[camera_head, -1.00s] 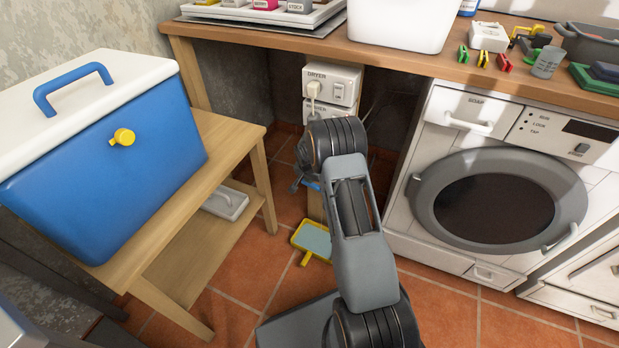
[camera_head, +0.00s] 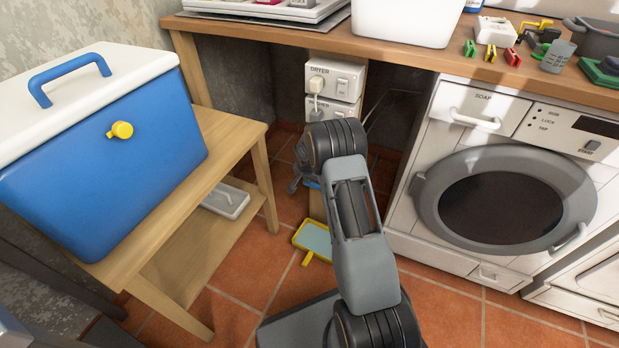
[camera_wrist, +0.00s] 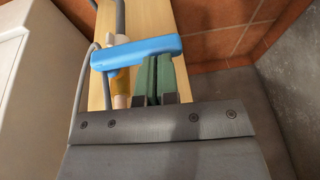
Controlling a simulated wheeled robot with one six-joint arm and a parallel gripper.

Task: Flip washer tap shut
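The washer tap shows in the wrist view as a blue lever (camera_wrist: 150,50) lying crosswise, above a brass-coloured body (camera_wrist: 122,88) on a wooden board. In the head view only a small blue piece (camera_head: 312,183) shows beside my arm, low under the worktop. My gripper (camera_wrist: 155,72) has its two greenish fingers side by side, with little or no gap. Their tips are right at the lever's near edge; they look close to or touching it, not closed around it. My arm hides most of the tap and gripper in the head view.
The washer (camera_head: 500,205) stands on the right with its round door shut. Dryer switch boxes (camera_head: 334,80) are on a post behind my arm. A blue cooler (camera_head: 105,155) sits on a wooden bench (camera_head: 225,150) at left. A yellow-rimmed dustpan-like item (camera_head: 313,240) lies on the tiles.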

